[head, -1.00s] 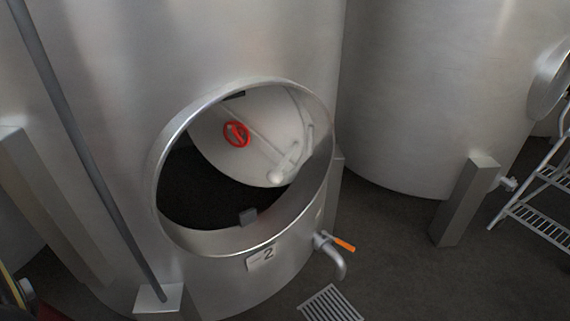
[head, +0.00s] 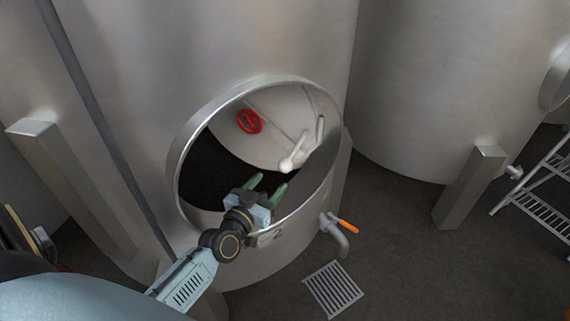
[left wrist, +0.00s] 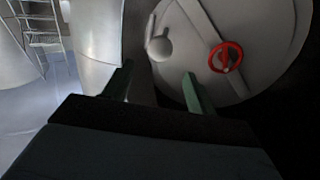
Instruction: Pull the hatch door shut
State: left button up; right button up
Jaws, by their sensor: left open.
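The hatch door (head: 282,128) is a pale round plate that stands swung inward inside the round opening of the steel tank. It carries a red handwheel (head: 249,121) and a pale bar with a rounded knob (head: 292,163). My left gripper (head: 268,183) is open and empty at the lower part of the opening, below the knob and apart from the door. In the left wrist view the door (left wrist: 262,22) fills the upper right, with the red wheel (left wrist: 225,57) and the knob (left wrist: 159,48) beyond the green fingers. My right gripper is not in view.
The metal rim (head: 176,160) of the opening surrounds my left gripper. A tap with an orange handle (head: 348,226) sticks out below right. A floor grate (head: 333,288), a steel post (head: 470,188) and a metal ladder (head: 545,195) stand to the right. Open floor lies between.

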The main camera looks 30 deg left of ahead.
aim_at(282, 169)
pick_arm(q)
jog(key=w, duration=0.6)
jog(key=w+b, duration=0.1)
jog(key=w, duration=0.2)
jog(key=shift+w+a, duration=0.2)
jog(key=shift+a, duration=0.05)
grip_shut()
